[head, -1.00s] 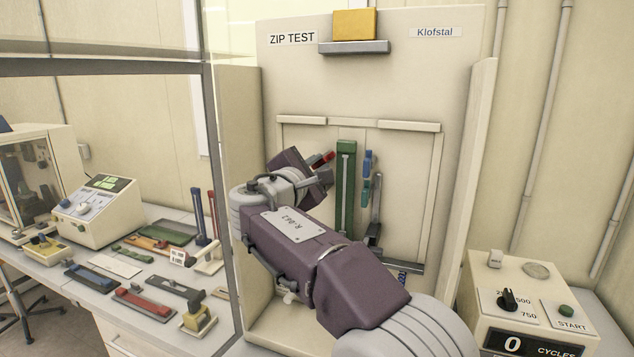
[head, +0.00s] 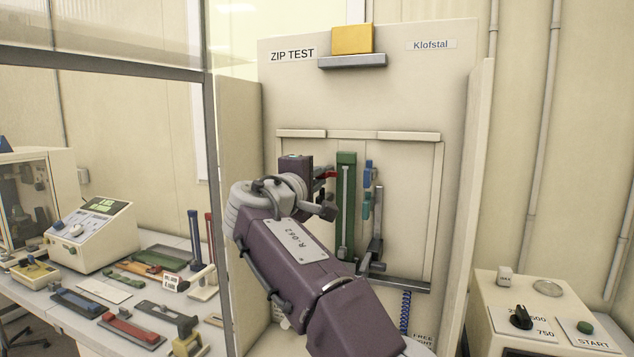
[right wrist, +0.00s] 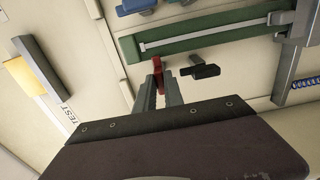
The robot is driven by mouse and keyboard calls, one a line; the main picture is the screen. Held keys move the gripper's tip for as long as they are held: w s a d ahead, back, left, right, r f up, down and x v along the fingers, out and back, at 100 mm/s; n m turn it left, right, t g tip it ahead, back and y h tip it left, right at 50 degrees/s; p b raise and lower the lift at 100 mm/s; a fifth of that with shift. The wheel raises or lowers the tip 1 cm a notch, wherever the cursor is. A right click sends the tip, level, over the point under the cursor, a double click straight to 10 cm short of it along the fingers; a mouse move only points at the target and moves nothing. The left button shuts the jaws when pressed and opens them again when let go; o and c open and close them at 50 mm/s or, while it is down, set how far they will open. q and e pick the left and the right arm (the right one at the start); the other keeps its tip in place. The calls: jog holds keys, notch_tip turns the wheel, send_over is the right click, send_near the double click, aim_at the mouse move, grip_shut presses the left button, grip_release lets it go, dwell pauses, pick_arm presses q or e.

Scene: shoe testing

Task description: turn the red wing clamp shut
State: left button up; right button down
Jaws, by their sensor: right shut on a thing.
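The red wing clamp (head: 326,174) is at the left edge of the upright green zip strip (head: 346,205) on the test panel. In the right wrist view the red clamp (right wrist: 158,75) sits between my fingertips. My right gripper (right wrist: 160,84) is shut on it; in the head view the right gripper (head: 320,180) is partly covered by its own wrist. The green strip (right wrist: 200,40) runs just beyond the fingertips. My left gripper is not in view.
A dark lever-shaped part (right wrist: 205,71) sits close beside the clamp. Blue and teal clips (head: 368,190) and a grey upright bar (head: 376,225) stand right of the strip. A cycle counter box (head: 530,315) is at right. A cluttered bench (head: 100,340) lies at left.

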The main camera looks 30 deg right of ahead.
jog(key=shift+f, duration=0.15)
dwell(0.3)
jog(key=c, duration=1.4)
grip_release()
jog(key=shift+c, duration=0.2)
jog(key=b+v, duration=0.2)
jog(key=v, duration=0.7)
jog(key=shift+s, duration=0.1)
